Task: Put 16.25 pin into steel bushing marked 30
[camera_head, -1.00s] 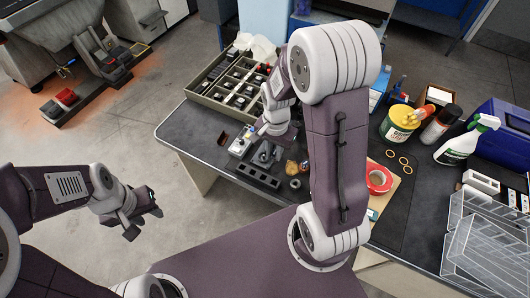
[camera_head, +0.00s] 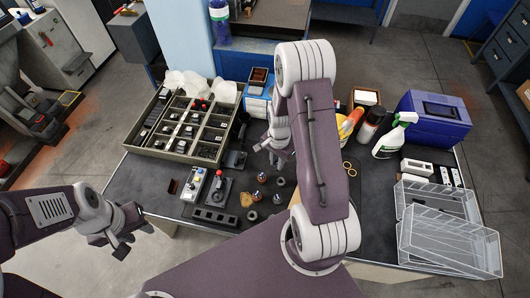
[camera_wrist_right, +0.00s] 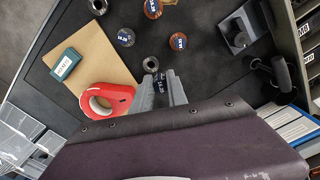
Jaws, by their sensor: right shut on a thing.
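My right gripper (camera_wrist_right: 163,88) is shut on a small dark pin (camera_wrist_right: 158,84) with a pale label; its number is too small to read. In the head view my right gripper (camera_head: 270,155) is over the bench, right of the compartment tray. In the right wrist view a bare steel ring (camera_wrist_right: 150,64) lies just beyond the fingertips. Several round pieces with blue labels, such as one at the left (camera_wrist_right: 126,37) and one at the right (camera_wrist_right: 178,41), stand near it. I cannot read which is marked 30. My left gripper (camera_head: 131,239) is open and empty, off the bench's left front.
The compartment tray (camera_head: 150,150) with dark parts stands at the back left. A control box (camera_head: 193,184) and a dark block with holes (camera_head: 215,217) lie in front. A red tape roll (camera_wrist_right: 108,99) lies on a tan board (camera_wrist_right: 98,58).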

